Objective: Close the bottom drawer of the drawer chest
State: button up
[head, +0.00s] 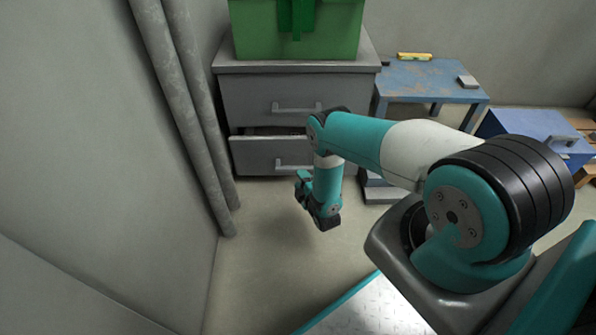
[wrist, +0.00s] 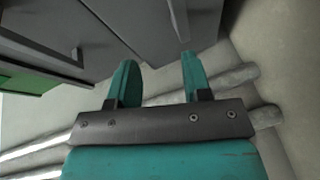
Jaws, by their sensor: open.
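The grey drawer chest (head: 229,82) stands against the back wall in the head view. Its bottom drawer (head: 250,156) is pulled out, with a dark gap above its front; its handle is partly hidden by my arm. The top drawer (head: 250,98) looks shut. My gripper (head: 301,185) hangs in front of the bottom drawer, toward its right side. In the wrist view my gripper (wrist: 158,62) is open, with nothing between its two teal fingers. Grey chest surfaces (wrist: 45,30) lie beyond the fingertips; I cannot tell whether they touch.
A green box (head: 335,35) sits on the chest. Grey pipes (head: 195,110) run down the wall at left. A blue table (head: 425,78) with a yellow level (head: 413,56) and a blue box (head: 535,127) stand to the right. The floor left of my gripper is clear.

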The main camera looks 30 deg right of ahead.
jog(key=s+f+n+t+h, duration=0.15)
jog(key=s+f, duration=0.25)
jog(key=s, duration=0.5)
jog(key=shift+n+y, duration=0.25)
jog(key=b+x, duration=0.7)
jog(key=x, duration=1)
jog(key=shift+f+b, duration=0.15)
jog(key=shift+b, duration=0.15)
jog(key=shift+c, duration=0.4)
grip_shut()
